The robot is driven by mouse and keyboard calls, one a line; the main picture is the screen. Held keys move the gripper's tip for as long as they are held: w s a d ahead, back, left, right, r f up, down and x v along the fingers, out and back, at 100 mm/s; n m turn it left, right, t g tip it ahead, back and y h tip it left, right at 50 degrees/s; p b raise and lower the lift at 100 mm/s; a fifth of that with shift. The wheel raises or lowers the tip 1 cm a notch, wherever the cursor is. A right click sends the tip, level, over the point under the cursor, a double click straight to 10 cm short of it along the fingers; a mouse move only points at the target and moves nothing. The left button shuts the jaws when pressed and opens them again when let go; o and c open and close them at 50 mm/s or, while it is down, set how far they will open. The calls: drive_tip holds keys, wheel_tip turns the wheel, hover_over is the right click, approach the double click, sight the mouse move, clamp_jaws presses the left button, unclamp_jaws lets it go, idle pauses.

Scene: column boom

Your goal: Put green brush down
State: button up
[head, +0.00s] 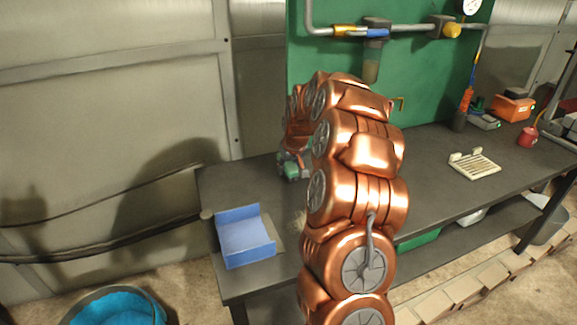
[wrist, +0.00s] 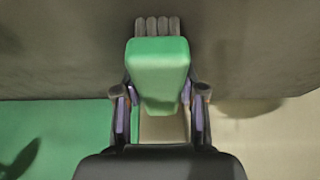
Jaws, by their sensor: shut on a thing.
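The green brush (wrist: 158,68) is between the two fingers of my gripper (wrist: 160,112) in the wrist view. The fingers are shut on its green body, one on each side, and its grey ribbed end points away from me. In the head view a small green part of the brush (head: 292,168) shows at my gripper (head: 295,160), left of my copper arm and over the dark workbench (head: 262,190). My arm hides much of the gripper there. I cannot tell whether the brush touches the bench top.
A blue open tray (head: 245,237) sits at the bench's left end. A white slotted rack (head: 474,165), a red mug (head: 527,136) and an orange device (head: 511,107) are to the right. A green panel (head: 420,80) with pipes stands behind. Bare bench top lies around the gripper.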

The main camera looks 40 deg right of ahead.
drive_tip(key=shift+f, duration=0.3)
drive_tip(key=o, duration=1)
drive_tip(key=shift+f, duration=0.1)
